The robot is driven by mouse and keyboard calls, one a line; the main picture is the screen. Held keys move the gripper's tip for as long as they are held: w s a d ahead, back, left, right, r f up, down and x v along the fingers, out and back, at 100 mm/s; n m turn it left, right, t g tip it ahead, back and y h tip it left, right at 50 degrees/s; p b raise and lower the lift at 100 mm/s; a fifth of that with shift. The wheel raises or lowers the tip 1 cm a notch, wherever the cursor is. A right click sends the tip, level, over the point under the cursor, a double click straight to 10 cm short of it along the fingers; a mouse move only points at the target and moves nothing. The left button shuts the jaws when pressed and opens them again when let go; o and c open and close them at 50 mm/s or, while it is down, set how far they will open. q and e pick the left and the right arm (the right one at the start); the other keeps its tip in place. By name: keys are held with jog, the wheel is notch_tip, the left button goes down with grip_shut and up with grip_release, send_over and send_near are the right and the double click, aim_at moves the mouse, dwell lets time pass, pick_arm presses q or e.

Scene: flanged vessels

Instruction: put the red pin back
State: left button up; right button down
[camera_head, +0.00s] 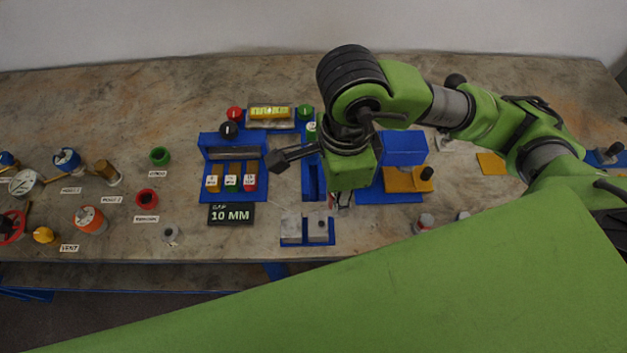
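No red pin can be told for certain. A red round-headed piece (235,113) stands at the back left of the blue fixture (209,140), next to a black knob (229,130). A red ring-shaped holder (147,197) with a dark centre sits on the table left of the fixture, behind a small label. My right gripper (342,202) points down over the right part of the fixture. Its fingers are mostly hidden by my green wrist; a small reddish spot shows beside them, too small to identify. My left gripper is not in view.
A green holder (160,156) stands behind the red one. Yellow, green and red gauge blocks (231,178) sit in the fixture behind a "10 MM" sign (231,215). Grey blocks (318,228) stand in front. Flanged vessels (89,220) crowd the left.

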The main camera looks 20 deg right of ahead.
jog(key=w+f+p, duration=0.2)
jog(key=w+f, duration=0.1)
jog(key=w, duration=0.1)
jog(key=w+f+p, duration=0.2)
jog(key=w+f, duration=0.2)
jog(key=w+f+p, duration=0.2)
jog(key=w+f, duration=0.2)
jog(key=shift+w+a+f, duration=0.15)
jog(key=shift+w+f, duration=0.05)
jog(key=shift+w, duration=0.2)
jog(key=shift+f+p, duration=0.3)
jog(key=shift+f, duration=0.1)
jog(key=shift+f+b, duration=0.65)
jog(key=c, duration=1.7)
grip_release()
jog(key=shift+r, duration=0.15)
